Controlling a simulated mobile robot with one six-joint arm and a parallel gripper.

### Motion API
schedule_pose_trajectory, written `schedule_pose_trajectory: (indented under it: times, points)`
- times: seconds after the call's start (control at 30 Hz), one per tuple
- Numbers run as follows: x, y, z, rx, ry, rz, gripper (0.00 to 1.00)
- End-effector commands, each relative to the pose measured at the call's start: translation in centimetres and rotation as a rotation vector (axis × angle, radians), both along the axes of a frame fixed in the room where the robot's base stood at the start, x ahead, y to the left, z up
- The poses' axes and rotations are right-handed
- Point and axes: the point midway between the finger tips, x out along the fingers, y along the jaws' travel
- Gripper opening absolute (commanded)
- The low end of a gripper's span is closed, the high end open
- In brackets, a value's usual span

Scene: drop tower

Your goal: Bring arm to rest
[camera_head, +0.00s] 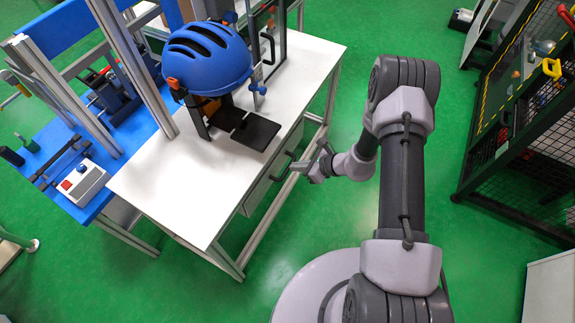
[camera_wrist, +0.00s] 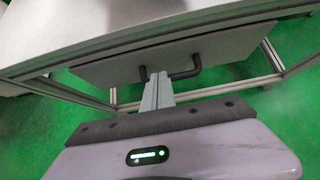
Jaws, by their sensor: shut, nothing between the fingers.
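My arm rises on the right in the head view and bends down toward the white table (camera_head: 150,190). My gripper (camera_head: 302,163) is beside the front edge of that table, near the drawer (camera_head: 262,182) under its top. In the wrist view my gripper (camera_wrist: 158,88) is shut and points at the grey drawer front (camera_wrist: 110,68). The dark drawer handle (camera_wrist: 187,70) is just ahead of the fingers in that picture. I cannot tell whether the fingers touch it. Nothing shows between the fingers.
A blue helmet (camera_head: 208,58) sits on a stand on the table, by a dark plate (camera_head: 255,131). A blue bench (camera_head: 60,150) with a control box (camera_head: 80,183) is at left. A black mesh cart (camera_head: 530,130) stands at right. Green floor (camera_head: 455,235) is clear between.

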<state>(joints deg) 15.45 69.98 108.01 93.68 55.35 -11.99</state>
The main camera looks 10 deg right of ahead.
Motion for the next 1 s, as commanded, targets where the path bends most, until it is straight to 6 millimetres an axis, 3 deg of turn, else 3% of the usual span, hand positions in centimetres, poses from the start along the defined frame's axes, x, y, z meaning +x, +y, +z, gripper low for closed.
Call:
schedule_pose_trajectory:
  times: [0.03, 0.23, 0.5, 0.57, 0.67, 0.7, 0.77, 0.8, 0.9, 1.0]
  points:
    - [-0.5, -1.1, 2.1, 0.0, -0.002, -0.005, 0.0]
    - [-2.7, -3.9, 5.0, -0.001, -0.001, -0.003, 0.0]
    - [-3.3, -4.7, 5.8, -0.003, -0.006, 0.007, 0.0]
    - [-2.9, -4.3, 7.5, -0.014, -0.03, 0.044, 0.0]
    - [-2.1, -2.6, 14.7, -0.075, -0.14, 0.218, 0.0]
    - [-2.4, -1.4, 18.7, -0.115, -0.197, 0.322, 0.0]
    - [-3.9, 0.4, 24.8, -0.195, -0.288, 0.493, 0.0]
    - [-5.4, 1.4, 28.3, -0.258, -0.346, 0.605, 0.0]
    - [-10.3, 3.1, 35.4, -0.442, -0.475, 0.862, 0.0]
    - [-15.8, 3.2, 40.3, -0.665, -0.589, 1.084, 0.0]
